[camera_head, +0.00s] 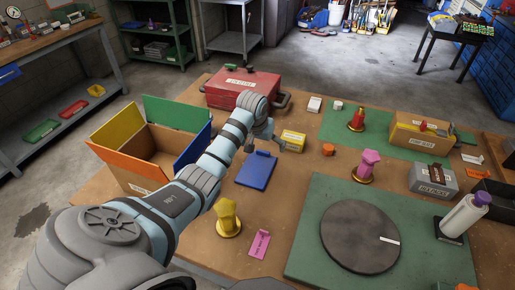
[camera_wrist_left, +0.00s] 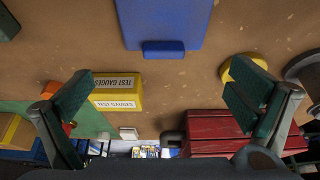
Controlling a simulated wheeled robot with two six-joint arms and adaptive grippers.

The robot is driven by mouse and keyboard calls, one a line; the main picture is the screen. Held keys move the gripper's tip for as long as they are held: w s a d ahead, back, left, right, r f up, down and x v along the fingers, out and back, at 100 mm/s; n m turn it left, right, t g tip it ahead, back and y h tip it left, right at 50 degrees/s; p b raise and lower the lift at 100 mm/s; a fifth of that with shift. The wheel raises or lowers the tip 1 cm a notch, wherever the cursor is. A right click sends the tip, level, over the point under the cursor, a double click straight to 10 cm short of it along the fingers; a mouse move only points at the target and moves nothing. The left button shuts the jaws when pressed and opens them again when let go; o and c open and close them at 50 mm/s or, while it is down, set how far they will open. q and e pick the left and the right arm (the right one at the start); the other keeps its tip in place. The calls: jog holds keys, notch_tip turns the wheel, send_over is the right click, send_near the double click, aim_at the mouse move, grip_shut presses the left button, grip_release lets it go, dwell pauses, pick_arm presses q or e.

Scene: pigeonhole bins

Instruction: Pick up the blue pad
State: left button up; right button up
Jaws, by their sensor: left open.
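The blue pad (camera_head: 256,171) lies flat on the brown table in the head view, with a small raised blue block on its far edge. In the left wrist view the pad (camera_wrist_left: 165,20) fills the top middle, its block towards the fingers. My left gripper (camera_head: 268,142) is above the table near the far end of the pad, beside the yellow test gauges box (camera_head: 293,140). In the wrist view its two green-padded fingers (camera_wrist_left: 160,82) are wide apart with nothing between them. The pad lies beyond the fingertips. My right gripper is not in view.
A red toolbox (camera_head: 243,88) stands behind the gripper. An open box with coloured flaps (camera_head: 160,159) stands left of my arm. A yellow piece (camera_head: 228,215) and a pink tag (camera_head: 259,244) are nearer. A dark disc (camera_head: 360,236) lies on a green mat (camera_head: 318,205) at right.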

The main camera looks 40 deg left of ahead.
aim_at(262, 152)
pick_arm(q)
jog(key=x, duration=0.1)
jog(key=b+x, duration=0.1)
jog(key=x, duration=0.3)
jog(key=shift+s+a+f, duration=0.15)
jog(key=shift+s+f, duration=0.05)
jog(key=shift+s, duration=0.15)
jog(key=shift+s+r, duration=0.1)
jog(key=c, duration=1.3)
jog(key=shift+c, duration=0.9)
